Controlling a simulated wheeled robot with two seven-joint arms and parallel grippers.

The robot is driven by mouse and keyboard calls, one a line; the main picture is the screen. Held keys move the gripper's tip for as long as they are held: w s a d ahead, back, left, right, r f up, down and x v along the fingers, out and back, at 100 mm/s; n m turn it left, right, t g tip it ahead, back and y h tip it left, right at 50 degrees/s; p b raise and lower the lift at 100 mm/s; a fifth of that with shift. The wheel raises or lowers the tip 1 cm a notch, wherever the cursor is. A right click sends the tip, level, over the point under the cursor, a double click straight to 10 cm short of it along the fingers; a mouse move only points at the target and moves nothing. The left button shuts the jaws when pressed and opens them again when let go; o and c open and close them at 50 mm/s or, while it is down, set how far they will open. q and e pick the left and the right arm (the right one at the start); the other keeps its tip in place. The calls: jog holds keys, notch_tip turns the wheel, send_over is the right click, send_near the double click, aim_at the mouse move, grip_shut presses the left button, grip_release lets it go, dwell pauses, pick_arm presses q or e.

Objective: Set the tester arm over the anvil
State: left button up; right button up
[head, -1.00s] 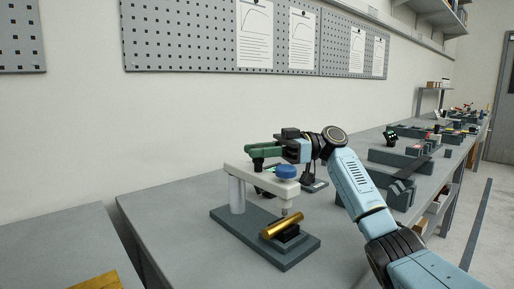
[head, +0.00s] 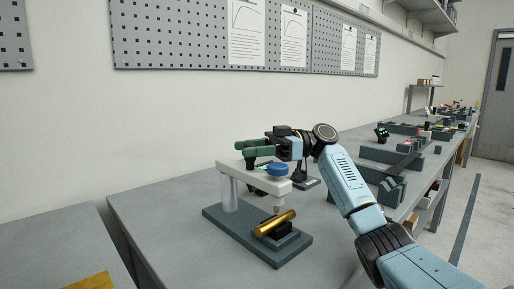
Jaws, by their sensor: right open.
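The tester stands on the bench with a dark grey base (head: 224,219), a white column (head: 230,193) and a white tester arm (head: 243,175) reaching right. A blue knob (head: 278,169) sits on the arm, and its tip hangs near a brass cylinder (head: 273,224). The cylinder rests on a small black block, likely the anvil (head: 283,240), on the base. My right gripper (head: 247,150) is open, its green fingers pointing left just above the tester arm near the column. Whether the fingers touch the arm I cannot tell. My left gripper is out of view.
The grey bench (head: 160,215) is clear to the left of the tester. Behind my right arm stand a dark stand (head: 307,182) and several grey fixtures (head: 385,182). A pegboard (head: 190,35) with paper charts hangs on the wall. A separate grey table (head: 45,245) is at lower left.

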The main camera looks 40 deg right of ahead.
jog(key=shift+s+d, duration=0.1)
jog(key=shift+d, duration=0.2)
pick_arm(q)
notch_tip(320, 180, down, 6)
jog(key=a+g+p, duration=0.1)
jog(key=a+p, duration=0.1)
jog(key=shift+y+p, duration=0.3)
pick_arm(e)
jog(key=v, duration=1.2)
jog(key=shift+d, duration=0.35)
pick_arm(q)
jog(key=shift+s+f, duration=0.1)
pick_arm(e)
jog(key=shift+s, duration=0.1)
